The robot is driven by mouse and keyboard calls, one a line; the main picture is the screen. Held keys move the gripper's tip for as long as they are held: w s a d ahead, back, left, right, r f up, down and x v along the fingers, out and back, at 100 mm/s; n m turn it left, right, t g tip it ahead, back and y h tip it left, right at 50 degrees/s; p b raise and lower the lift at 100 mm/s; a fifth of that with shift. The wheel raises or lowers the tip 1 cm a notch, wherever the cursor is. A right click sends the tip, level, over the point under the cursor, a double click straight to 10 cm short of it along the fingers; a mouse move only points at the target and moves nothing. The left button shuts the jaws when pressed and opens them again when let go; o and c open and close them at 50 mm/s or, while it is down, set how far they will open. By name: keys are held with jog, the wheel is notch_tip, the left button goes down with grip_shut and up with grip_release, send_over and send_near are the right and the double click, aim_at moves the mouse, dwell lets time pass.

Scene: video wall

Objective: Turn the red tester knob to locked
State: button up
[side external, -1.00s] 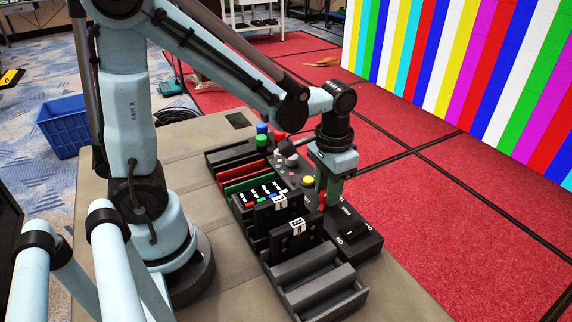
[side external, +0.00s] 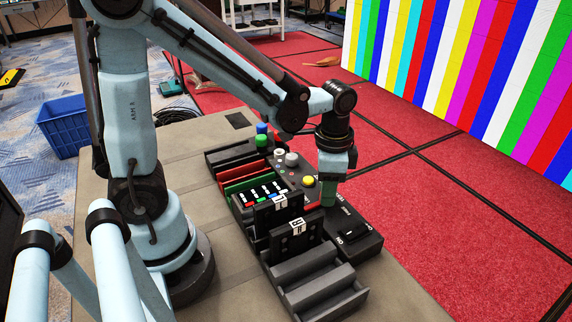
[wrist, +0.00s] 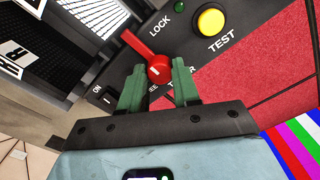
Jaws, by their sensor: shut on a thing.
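The red tester knob (wrist: 158,68) shows in the wrist view on a dark panel. Its red lever points up and left in that view, toward the side left of the word LOCK. My gripper (wrist: 158,73) has its two green fingers on either side of the knob's round hub and is shut on it. The fingers partly cover the labels below the knob. In the side view my gripper (side external: 328,198) points down at the panel, and a bit of the red lever (side external: 312,206) sticks out to its left. The hub is hidden there.
A yellow TEST button (wrist: 211,20) and a small green lamp (wrist: 181,12) lie close to the knob. A black ON switch (side external: 354,232) sits at the panel's near end. Black upright holders (side external: 290,240) stand left of my gripper. Red carpet lies beyond the table.

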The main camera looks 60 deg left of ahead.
dwell(0.3)
jog(key=o, duration=1.1)
jog(key=shift+c, duration=0.2)
notch_tip(320, 180, up, 12)
jog(key=shift+s, duration=0.1)
jog(key=s+f+n+t, duration=0.1)
jog(key=n+t, duration=0.1)
jog(key=s+a+f+n+t, duration=0.1)
jog(key=n+t, duration=0.1)
jog(key=s+a+f+n+t, duration=0.1)
jog(key=n+t, duration=0.1)
jog(key=t, duration=0.1)
jog(key=shift+s+f+n, duration=0.2)
jog(key=shift+f+n, duration=0.15)
jog(key=shift+n, duration=0.05)
